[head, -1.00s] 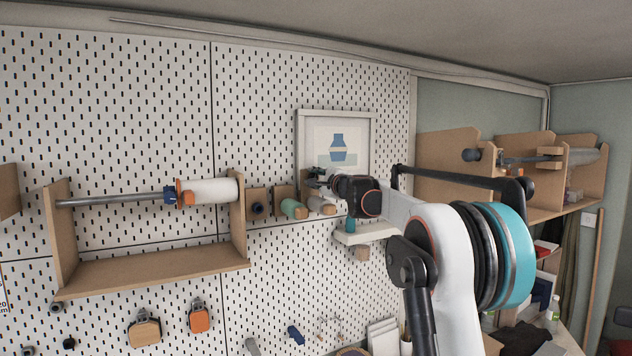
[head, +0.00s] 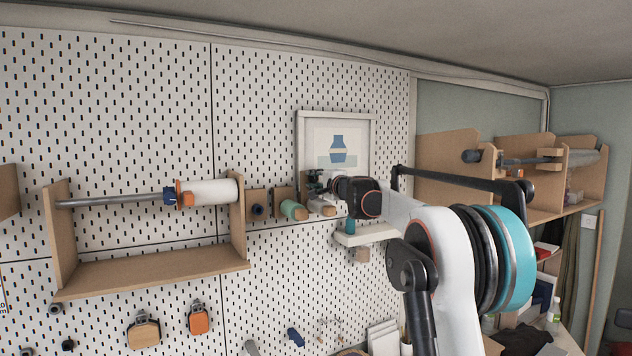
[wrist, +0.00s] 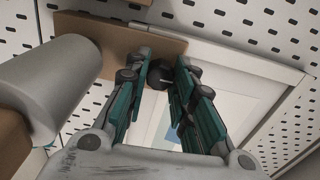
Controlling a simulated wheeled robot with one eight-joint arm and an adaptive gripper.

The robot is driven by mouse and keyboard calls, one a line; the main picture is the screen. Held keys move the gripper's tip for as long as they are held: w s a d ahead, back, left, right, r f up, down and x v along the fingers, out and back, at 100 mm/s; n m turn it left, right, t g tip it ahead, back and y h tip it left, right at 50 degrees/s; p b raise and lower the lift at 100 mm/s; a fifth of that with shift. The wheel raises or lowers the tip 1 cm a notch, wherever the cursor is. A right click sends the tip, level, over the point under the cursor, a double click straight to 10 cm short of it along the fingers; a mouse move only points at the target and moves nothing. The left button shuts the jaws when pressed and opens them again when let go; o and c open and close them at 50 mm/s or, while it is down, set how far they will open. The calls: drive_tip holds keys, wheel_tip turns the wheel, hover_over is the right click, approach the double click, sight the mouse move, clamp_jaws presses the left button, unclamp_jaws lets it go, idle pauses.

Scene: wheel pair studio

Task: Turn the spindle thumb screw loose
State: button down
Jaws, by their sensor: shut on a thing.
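My gripper (head: 316,182) is at the pegboard, in front of the framed picture and above a grey roller. In the wrist view its two green-and-black fingers (wrist: 160,68) are closed in around a dark knob (wrist: 187,75), which shows partly behind the right finger. The knob is in front of a brown wooden bracket; its link to a spindle is hidden. I cannot tell from its shape that it is the thumb screw. A long grey spindle (head: 110,199) with a blue collar (head: 170,195), an orange piece (head: 187,199) and a white roll (head: 212,191) lies across the left wooden holder.
The grey roller (wrist: 55,85) lies close left of my fingers in the wrist view. A green roller (head: 293,209) is on a bracket to the left. The picture frame (head: 372,130) is close behind. A small white shelf (head: 370,234) is below.

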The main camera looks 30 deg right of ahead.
drive_tip(key=c, duration=1.3)
unclamp_jaws()
drive_tip(key=shift+a, duration=0.1)
drive_tip(key=shift+c, duration=0.2)
drive_tip(key=shift+s, duration=0.15)
drive_tip(key=s, duration=1.1)
drive_tip(key=shift+s+d, duration=0.25)
drive_tip(key=shift+s, duration=0.1)
